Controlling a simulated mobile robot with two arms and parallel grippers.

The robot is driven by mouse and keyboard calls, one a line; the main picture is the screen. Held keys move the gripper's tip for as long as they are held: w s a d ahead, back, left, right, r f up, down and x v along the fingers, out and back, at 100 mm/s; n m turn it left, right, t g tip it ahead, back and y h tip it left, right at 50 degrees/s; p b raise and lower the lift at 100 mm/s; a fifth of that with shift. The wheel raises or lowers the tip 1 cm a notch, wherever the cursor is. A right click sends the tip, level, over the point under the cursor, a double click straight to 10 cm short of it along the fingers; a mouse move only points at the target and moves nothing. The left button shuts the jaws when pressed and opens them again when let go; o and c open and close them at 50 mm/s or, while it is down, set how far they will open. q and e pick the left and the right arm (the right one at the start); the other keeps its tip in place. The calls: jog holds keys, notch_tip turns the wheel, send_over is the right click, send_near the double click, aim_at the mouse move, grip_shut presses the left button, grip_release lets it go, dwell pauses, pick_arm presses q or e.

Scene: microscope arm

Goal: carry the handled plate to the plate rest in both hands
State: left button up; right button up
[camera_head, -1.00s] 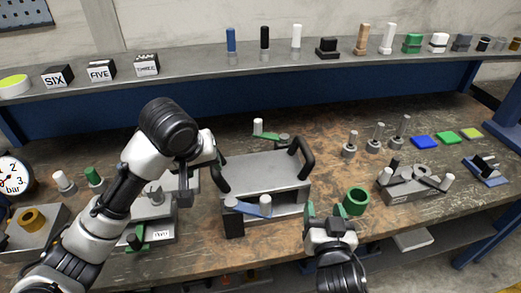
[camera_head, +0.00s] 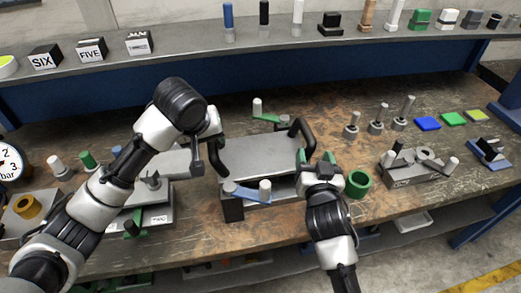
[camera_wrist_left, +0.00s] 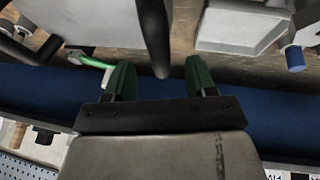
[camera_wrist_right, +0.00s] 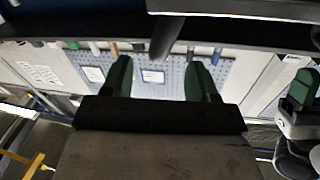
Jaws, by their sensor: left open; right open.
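The handled plate (camera_head: 262,153) is a flat grey plate with a black bar handle at each side. It lies level on a grey stand (camera_head: 262,213) on the workbench. My left gripper (camera_head: 197,166) is open at the left handle (camera_head: 213,160); in the left wrist view that handle (camera_wrist_left: 154,35) runs between the green fingertips (camera_wrist_left: 160,78). My right gripper (camera_head: 319,160) is open at the right handle (camera_head: 303,136); in the right wrist view a dark bar (camera_wrist_right: 167,35) reaches between the fingertips (camera_wrist_right: 160,77). I cannot tell which fixture is the plate rest.
A blue-handled clamp (camera_head: 245,190) is at the stand's front and a green-handled one (camera_head: 268,117) behind the plate. A grey fixture (camera_head: 155,192) stands to the left, a grey block (camera_head: 418,170) to the right.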

aim_at(210, 143)
pick_arm(q)
jog(key=shift+x, duration=2.4)
pick_arm(e)
jog(key=shift+w, duration=2.4)
pick_arm(q)
jog(key=shift+w, duration=0.1)
grip_shut()
pick_arm(e)
grip_shut()
jog(key=shift+f, duration=0.1)
